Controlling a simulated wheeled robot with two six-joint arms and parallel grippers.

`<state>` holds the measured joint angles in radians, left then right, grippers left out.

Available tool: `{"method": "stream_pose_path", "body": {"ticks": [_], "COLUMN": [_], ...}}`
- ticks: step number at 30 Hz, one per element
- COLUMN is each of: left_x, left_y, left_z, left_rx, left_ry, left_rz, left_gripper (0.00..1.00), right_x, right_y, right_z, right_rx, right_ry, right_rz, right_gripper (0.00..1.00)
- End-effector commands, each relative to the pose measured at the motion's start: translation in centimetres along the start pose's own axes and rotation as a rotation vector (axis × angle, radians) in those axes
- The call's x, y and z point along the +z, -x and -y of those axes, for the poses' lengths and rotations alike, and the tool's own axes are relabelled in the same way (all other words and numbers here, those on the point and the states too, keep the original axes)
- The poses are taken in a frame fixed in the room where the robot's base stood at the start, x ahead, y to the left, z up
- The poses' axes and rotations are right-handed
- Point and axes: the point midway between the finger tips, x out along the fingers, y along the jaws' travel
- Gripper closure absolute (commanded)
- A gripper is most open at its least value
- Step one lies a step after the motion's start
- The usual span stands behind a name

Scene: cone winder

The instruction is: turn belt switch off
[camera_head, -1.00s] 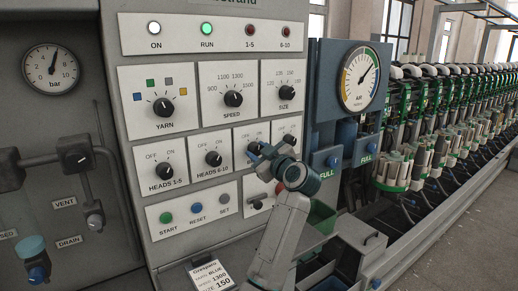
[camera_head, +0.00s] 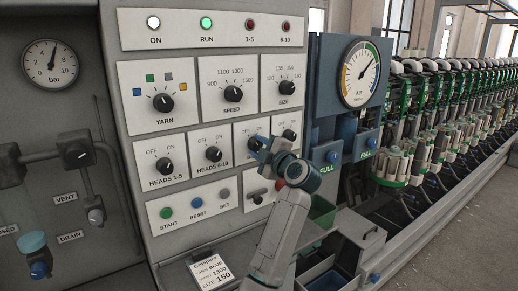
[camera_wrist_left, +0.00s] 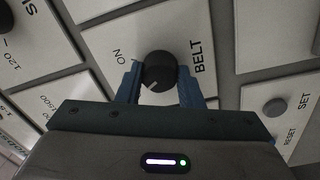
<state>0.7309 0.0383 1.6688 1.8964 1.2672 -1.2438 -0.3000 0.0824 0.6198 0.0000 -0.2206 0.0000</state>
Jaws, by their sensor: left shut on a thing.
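The belt switch is a round black knob (camera_wrist_left: 158,70) on a white plate marked BELT in the left wrist view. Its white pointer line points to the lower left there, away from the ON label. Any OFF label is hidden behind my gripper. My left gripper (camera_wrist_left: 160,88) is shut on the knob, with a blue finger at each side of it. In the head view my left gripper (camera_head: 265,150) is at the control panel and covers most of the belt switch. My right gripper is not in view.
START, RESET and SET buttons (camera_head: 197,202) sit lower left. The air gauge (camera_head: 360,74) is to the right.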

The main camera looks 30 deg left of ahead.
Motion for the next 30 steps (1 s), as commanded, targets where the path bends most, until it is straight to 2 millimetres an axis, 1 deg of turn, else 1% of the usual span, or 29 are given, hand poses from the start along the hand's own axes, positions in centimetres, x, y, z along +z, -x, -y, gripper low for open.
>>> {"method": "stream_pose_path", "body": {"ticks": [15,16,19,27,30], "left_x": [0.03,0.03,0.03,0.02,0.10], "left_y": [0.01,0.01,0.01,0.04,0.52], "left_z": [0.05,0.05,0.05,0.04,0.12], "left_rx": [-0.001,-0.001,-0.001,-0.001,-0.001], "left_ry": [0.022,0.022,0.021,0.021,0.021], "left_rz": [-0.001,-0.001,-0.001,-0.001,0.000], "left_gripper": [0.89,0.65,0.45,0.45,0.45], "right_x": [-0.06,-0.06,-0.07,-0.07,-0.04], "right_y": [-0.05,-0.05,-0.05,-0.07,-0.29], "right_z": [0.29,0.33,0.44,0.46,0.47], "right_rx": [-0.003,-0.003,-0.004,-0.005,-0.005], "right_ry": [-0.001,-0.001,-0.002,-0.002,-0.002], "right_rz": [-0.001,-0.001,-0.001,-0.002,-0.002], "right_gripper": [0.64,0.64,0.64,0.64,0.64]}}
